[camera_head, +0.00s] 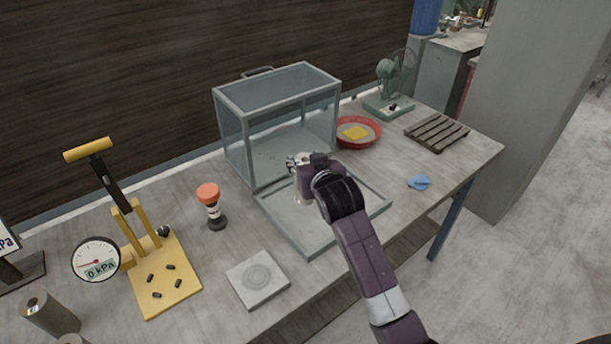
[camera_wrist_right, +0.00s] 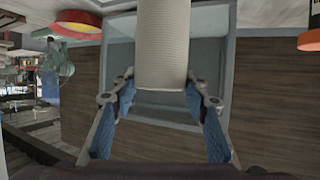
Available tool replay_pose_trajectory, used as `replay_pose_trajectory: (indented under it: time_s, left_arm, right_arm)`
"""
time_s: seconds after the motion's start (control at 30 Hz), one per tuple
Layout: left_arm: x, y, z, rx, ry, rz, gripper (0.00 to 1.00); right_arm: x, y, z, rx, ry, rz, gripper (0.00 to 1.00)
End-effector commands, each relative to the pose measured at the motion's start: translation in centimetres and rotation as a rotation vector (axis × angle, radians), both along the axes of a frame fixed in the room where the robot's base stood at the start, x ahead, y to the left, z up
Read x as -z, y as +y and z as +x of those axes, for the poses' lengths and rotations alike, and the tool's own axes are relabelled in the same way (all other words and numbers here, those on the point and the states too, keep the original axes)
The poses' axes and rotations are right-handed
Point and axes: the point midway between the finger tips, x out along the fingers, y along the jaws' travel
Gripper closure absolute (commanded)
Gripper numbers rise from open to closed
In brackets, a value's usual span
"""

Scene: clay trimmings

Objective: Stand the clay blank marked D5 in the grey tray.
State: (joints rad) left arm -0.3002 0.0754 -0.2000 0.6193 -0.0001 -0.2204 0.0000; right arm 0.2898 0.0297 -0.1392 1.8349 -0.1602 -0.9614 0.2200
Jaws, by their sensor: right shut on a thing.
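The grey tray (camera_head: 282,212) is shallow and rimmed, on the table in front of the glass case. My right gripper (camera_head: 305,165) is over the tray and shut on a pale, ribbed clay cylinder (camera_head: 303,192). The cylinder looks about upright, with its lower end over the tray floor; I cannot tell whether it touches. In the right wrist view, the cylinder (camera_wrist_right: 162,45) shows between the blue-padded fingers (camera_wrist_right: 160,95). No D5 mark shows on its visible side. My left gripper is not in view.
The glass case (camera_head: 280,120) stands right behind the tray. A red bowl (camera_head: 370,142) with a yellow sponge is at its right. An orange-capped tool (camera_head: 210,205), a square plate (camera_head: 257,278) and a yellow press (camera_head: 160,275) are to the left. A blue cloth (camera_head: 419,181) lies to the right.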

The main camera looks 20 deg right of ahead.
Motion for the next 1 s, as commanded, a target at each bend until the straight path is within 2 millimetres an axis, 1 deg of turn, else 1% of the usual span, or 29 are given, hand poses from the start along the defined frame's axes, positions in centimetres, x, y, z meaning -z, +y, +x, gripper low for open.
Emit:
replay_pose_trajectory:
  time_s: [0.23,0.4,0.47,0.57,0.73,0.77,0.9,1.0]
  left_arm:
    - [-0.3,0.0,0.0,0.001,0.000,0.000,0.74]
    - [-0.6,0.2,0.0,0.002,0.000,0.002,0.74]
    - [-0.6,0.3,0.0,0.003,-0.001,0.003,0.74]
    - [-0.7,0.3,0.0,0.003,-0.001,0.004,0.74]
    - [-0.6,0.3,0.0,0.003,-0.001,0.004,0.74]
    - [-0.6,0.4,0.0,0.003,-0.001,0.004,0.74]
    - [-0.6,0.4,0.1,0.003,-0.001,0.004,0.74]
    - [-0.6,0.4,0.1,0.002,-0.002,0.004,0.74]
  right_arm:
    - [1.9,0.0,0.1,-0.001,-0.006,0.000,1.00]
    - [4.4,0.0,0.1,0.000,-0.004,0.000,1.00]
    - [5.0,0.0,0.1,-0.001,-0.005,0.000,1.00]
    - [5.5,0.1,0.1,-0.002,-0.008,0.000,1.00]
    - [5.5,0.1,0.1,-0.001,-0.008,0.001,1.00]
    - [5.9,0.0,0.0,-0.001,-0.001,0.001,0.57]
    - [5.8,0.0,0.0,-0.001,-0.001,0.001,0.42]
    - [5.8,0.0,0.0,-0.001,-0.001,0.001,0.41]
